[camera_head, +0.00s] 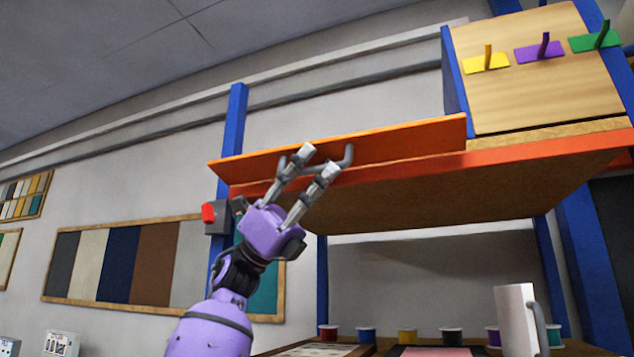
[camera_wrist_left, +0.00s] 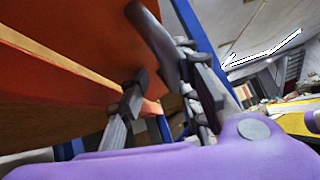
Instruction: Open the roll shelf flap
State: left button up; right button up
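The roll shelf flap (camera_head: 410,142) is a long orange panel along the front of the high shelf (camera_head: 430,195); how far it stands open I cannot tell. A grey bar handle (camera_head: 347,157) sits on its face and also shows in the left wrist view (camera_wrist_left: 152,42). My left gripper (camera_head: 318,160) is at the handle, its two fingers spread apart. In the left wrist view the fingers (camera_wrist_left: 165,95) are apart near the handle, with one finger close beside it. Whether they touch it I cannot tell. My right gripper is in neither view.
Blue posts (camera_head: 230,130) flank the shelf. A red and grey box (camera_head: 210,214) is on the left post beside my wrist. A board with coloured hooks (camera_head: 540,75) stands above right. Below are a white mug (camera_head: 516,320) and several spools (camera_head: 452,336).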

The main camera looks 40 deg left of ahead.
aim_at(314, 145)
pick_arm(q)
jog(key=r, duration=0.5)
jog(key=s+r, duration=0.1)
jog(key=r, duration=0.2)
jog(key=shift+a, duration=0.15)
jog(key=shift+w+r, duration=0.1)
jog(key=shift+r, duration=0.15)
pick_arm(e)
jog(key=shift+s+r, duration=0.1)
pick_arm(q)
jog(key=shift+f, duration=0.1)
